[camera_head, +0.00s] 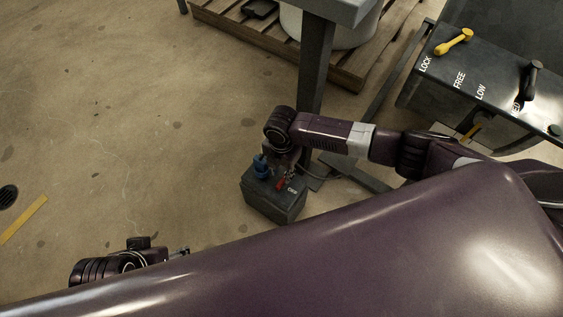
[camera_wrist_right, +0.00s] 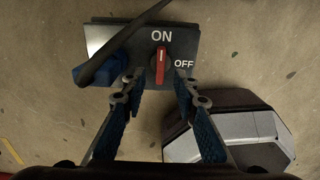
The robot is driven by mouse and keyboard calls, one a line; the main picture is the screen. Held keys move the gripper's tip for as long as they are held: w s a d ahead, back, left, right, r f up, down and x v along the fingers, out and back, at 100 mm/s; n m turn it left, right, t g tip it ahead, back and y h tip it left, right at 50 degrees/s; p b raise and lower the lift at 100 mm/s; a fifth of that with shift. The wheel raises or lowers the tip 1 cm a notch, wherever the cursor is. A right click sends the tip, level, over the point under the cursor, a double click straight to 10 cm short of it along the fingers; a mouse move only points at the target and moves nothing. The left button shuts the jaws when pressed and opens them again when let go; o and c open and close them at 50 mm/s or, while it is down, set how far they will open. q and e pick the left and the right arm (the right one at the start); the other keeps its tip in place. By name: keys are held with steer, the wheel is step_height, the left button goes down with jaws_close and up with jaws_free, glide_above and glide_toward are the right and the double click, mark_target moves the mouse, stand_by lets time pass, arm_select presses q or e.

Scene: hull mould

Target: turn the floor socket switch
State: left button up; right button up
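The floor socket (camera_head: 272,200) is a dark box on the floor, below the middle of the head view; it also fills the top of the right wrist view (camera_wrist_right: 185,45). Its red switch (camera_wrist_right: 160,66) sits on a dark round base and points up at the ON label, with OFF to its right. In the head view the switch (camera_head: 282,183) is small. My right gripper (camera_wrist_right: 160,82) is open, its fingertips on either side of the switch, with no clear contact. My left gripper (camera_head: 181,251) is small at the lower left of the head view, its fingers unclear.
A blue plug (camera_wrist_right: 102,66) with a dark cable (camera_wrist_right: 122,42) sits left of the switch. A grey table leg (camera_head: 316,70) stands just behind the box. A wooden pallet (camera_head: 285,50) and a dark lever panel (camera_head: 480,75) lie beyond. Floor on the left is clear.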

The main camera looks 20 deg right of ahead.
mark_target(281, 181)
step_height(281, 181, up, 7)
stand_by(0.3)
stand_by(0.5)
